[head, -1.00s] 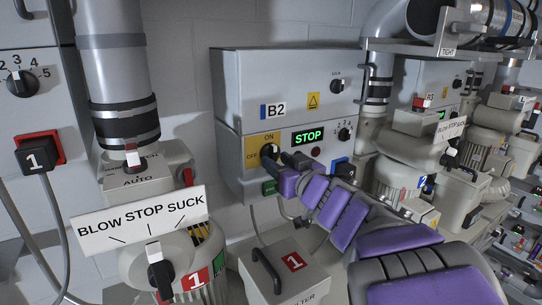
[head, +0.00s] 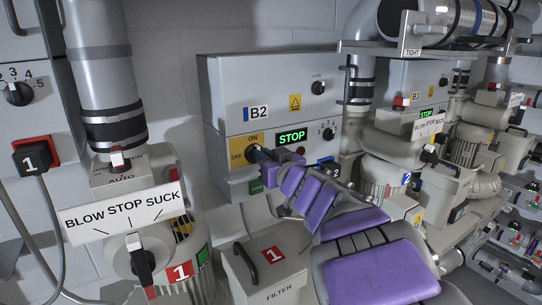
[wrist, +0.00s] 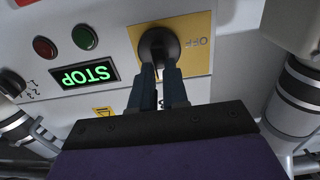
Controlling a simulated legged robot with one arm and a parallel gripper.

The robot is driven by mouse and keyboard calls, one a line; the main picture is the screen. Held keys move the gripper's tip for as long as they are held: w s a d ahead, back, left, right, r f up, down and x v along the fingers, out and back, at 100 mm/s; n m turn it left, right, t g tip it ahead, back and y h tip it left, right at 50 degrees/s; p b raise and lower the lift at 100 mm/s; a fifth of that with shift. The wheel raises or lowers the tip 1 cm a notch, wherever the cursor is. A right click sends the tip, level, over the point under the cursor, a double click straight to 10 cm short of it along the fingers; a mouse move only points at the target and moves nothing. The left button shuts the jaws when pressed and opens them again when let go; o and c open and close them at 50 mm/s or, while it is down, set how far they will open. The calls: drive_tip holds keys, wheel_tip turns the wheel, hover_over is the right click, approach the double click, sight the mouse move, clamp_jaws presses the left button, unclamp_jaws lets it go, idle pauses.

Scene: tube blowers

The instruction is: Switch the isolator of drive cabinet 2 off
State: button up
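Drive cabinet B2 (head: 225,100) is a grey box on the wall. Its isolator is a black rotary knob (wrist: 158,44) on a yellow plate (wrist: 203,62), marked ON above and OFF at the left in the head view. The green STOP display (head: 291,137) is lit right of the plate. My gripper (wrist: 158,74) is at the knob, its two dark fingers close together with a narrow gap. The fingertips overlap the knob's edge in the wrist view; whether they clamp its handle is hidden. In the head view my gripper covers part of the knob, so its pointer direction is unclear.
The wrist view is upside down. A red lamp (wrist: 45,47) and green lamp (wrist: 85,37) sit beside the display. Blower 1 with its BLOW STOP SUCK plate (head: 122,212) stands left, a filter box (head: 270,270) below, and blower 2 (head: 388,170) at right.

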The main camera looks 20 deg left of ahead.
drive_tip(key=shift+s+a+r, duration=0.2)
drive_tip(key=shift+a+r, duration=0.05)
drive_tip(key=shift+r, duration=0.15)
clamp_jaws()
drive_tip(key=shift+f, duration=0.15)
